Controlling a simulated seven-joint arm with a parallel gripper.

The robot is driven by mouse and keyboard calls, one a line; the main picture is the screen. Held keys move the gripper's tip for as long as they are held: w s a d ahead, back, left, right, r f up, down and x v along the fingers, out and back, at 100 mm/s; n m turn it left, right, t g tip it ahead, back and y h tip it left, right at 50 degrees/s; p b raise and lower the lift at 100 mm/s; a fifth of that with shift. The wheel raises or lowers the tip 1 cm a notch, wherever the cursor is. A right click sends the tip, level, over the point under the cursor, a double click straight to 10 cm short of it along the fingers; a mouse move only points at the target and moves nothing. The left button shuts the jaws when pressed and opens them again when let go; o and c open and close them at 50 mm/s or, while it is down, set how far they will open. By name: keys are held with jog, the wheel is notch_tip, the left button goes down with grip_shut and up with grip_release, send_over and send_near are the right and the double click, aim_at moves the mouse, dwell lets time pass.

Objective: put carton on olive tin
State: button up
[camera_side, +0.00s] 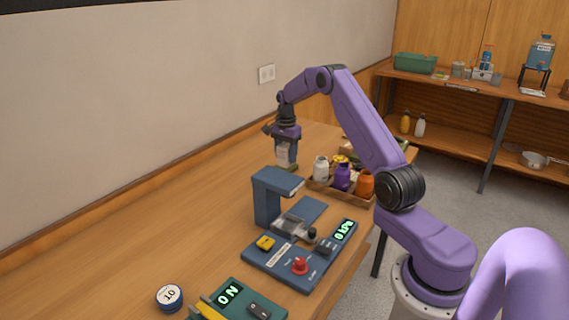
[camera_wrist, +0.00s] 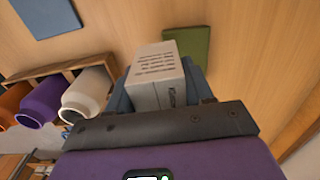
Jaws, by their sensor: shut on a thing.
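The carton (camera_side: 282,151) is a pale grey-white box with dark print, held upright in my gripper (camera_side: 285,146) near the far end of the table. In the wrist view the carton (camera_wrist: 155,68) sits between the blue fingers of my gripper (camera_wrist: 165,88), which are shut on it. The olive tin (camera_side: 291,167) is a low green block under the carton in the side view. In the wrist view the olive tin (camera_wrist: 191,46) shows behind the carton, partly hidden by it. I cannot tell whether the carton touches the tin.
A wooden tray (camera_side: 320,186) with white, purple and orange bottles stands close to the right of the tin. A blue-grey machine (camera_side: 268,196) with a control panel (camera_side: 285,265) stands nearer the camera. The table left of the tin is clear up to the wall.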

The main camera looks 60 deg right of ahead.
aim_at(285, 162)
jog(key=shift+w+d+f, duration=0.2)
jog(key=shift+w+f, duration=0.2)
jog(key=shift+f, duration=1.7)
jog(key=shift+f, duration=0.2)
jog(key=o, duration=1.1)
jog(key=shift+r, duration=0.15)
